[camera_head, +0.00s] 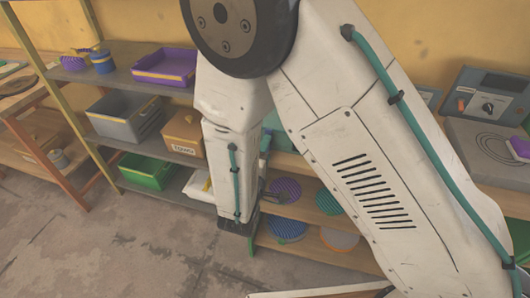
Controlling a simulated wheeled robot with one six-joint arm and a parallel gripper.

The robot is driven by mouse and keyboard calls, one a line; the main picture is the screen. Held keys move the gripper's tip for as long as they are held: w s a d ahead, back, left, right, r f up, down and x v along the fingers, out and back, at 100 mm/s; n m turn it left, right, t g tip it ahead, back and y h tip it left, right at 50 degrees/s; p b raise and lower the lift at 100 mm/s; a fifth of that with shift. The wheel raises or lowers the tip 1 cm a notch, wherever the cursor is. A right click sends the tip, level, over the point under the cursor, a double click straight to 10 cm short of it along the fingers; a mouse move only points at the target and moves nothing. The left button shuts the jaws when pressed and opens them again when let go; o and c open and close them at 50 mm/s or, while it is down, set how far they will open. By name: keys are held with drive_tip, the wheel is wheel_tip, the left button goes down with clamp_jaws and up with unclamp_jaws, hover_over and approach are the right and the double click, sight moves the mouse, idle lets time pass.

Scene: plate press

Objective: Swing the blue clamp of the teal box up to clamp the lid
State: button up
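A small part of a teal box (273,121) shows on the bench behind my arm; my white arm link hides most of it. A small blue piece (265,141) shows at its front, right beside the link. It may be the clamp, but its position cannot be made out. The lid cannot be told apart. My arm hangs down in front of the box. A small dark part (273,197) to the right of the link's lower end may belong to my gripper. Its fingers cannot be made out, nor whether they hold anything.
A shelf rack at left holds a purple tray (166,66), a grey bin (125,116), a cardboard box (184,132) and a green bin (146,171). Striped round plates (287,229) lie on shelves under the bench. A control panel (488,103) stands at right. Floor at lower left is clear.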

drive_tip(key=shift+f, duration=0.15)
idle(0.3)
drive_tip(key=s+a+r+n, duration=0.1)
drive_tip(key=s+n, duration=0.3)
drive_tip(key=n, duration=0.5)
drive_tip(key=s+a+n, duration=0.2)
drive_tip(key=s+n, duration=0.1)
drive_tip(key=n, duration=0.6)
drive_tip(key=d+r+m+g+h, duration=0.3)
drive_tip(key=d+r+m+g, duration=0.15)
drive_tip(key=d, duration=0.25)
drive_tip(key=d+r+m+g+h, duration=0.3)
drive_tip(key=d+r+m+h, duration=0.15)
drive_tip(key=d, duration=0.25)
drive_tip(key=s+d+r+m+g+y, duration=0.1)
drive_tip(key=s+d+r+m+g, duration=0.1)
drive_tip(key=s+d+m+g, duration=0.1)
drive_tip(key=s+d+r+m+g+y, duration=0.1)
drive_tip(key=s+d+r+m+g, duration=0.2)
drive_tip(key=d+m+g, duration=0.3)
drive_tip(key=shift+s+d+r+m, duration=0.35)
drive_tip(key=shift+s+d+m, duration=0.5)
drive_tip(key=shift+d, duration=0.6)
drive_tip(key=shift+w, duration=0.15)
